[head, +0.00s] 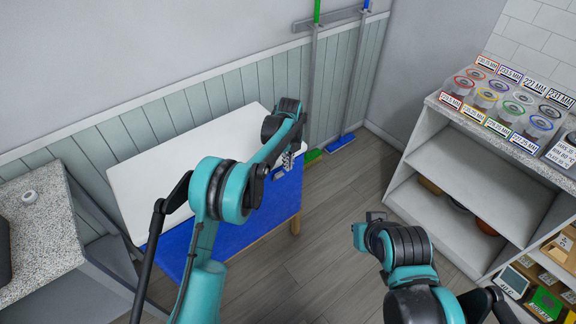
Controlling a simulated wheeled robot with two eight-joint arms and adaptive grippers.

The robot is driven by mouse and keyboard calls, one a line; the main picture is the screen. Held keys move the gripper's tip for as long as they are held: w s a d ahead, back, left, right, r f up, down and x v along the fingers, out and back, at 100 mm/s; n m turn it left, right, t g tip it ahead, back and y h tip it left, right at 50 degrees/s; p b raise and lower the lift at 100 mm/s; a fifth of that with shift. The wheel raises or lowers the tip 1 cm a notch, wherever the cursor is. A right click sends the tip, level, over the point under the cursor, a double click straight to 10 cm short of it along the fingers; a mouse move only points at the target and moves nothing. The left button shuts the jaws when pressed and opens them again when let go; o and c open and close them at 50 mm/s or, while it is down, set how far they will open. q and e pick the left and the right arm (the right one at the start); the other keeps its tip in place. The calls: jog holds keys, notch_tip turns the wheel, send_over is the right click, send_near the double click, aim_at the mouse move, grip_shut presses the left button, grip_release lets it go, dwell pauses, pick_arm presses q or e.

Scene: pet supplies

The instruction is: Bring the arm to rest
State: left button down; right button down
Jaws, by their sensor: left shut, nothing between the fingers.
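My left arm is teal and black and reaches up from the bottom of the head view, over the white and blue table. Its gripper (288,162) points down near the table's right edge, with its small grey fingers shut and nothing seen in them. How far it is above the table is hard to tell. My right arm is folded at the lower right, over the floor. Its dark end (362,232) shows only in part, and its fingers cannot be made out.
The table has a white top (180,150) and a blue part (220,245). A speckled counter (35,235) stands at left. White shelving (460,165) with lidded jars (485,100) stands at right. Floor between is clear.

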pick_arm(q)
jog(key=s+a+r+n+t, duration=0.2)
jog(key=s+a+r+n, duration=0.45)
jog(key=r, duration=0.25)
jog(key=s+a+r+n+t, duration=0.1)
jog(key=s+a+r+n, duration=0.4)
jog(key=s+r+n, duration=0.35)
jog(key=s+a+f+n+t, duration=0.1)
jog(key=s+a+n+t, duration=0.1)
jog(key=s+a+n, duration=0.2)
jog(key=s+a+f+n+t, duration=0.1)
jog(key=s+a+n, duration=0.3)
jog(key=s+n, duration=0.5)
jog(key=s+b, duration=0.1)
jog(key=s, duration=0.5)
jog(key=shift+s+f+n+t, duration=0.2)
jog(key=shift+s+n+t, duration=0.05)
jog(key=shift+n+t, duration=0.15)
jog(key=shift+w, duration=0.1)
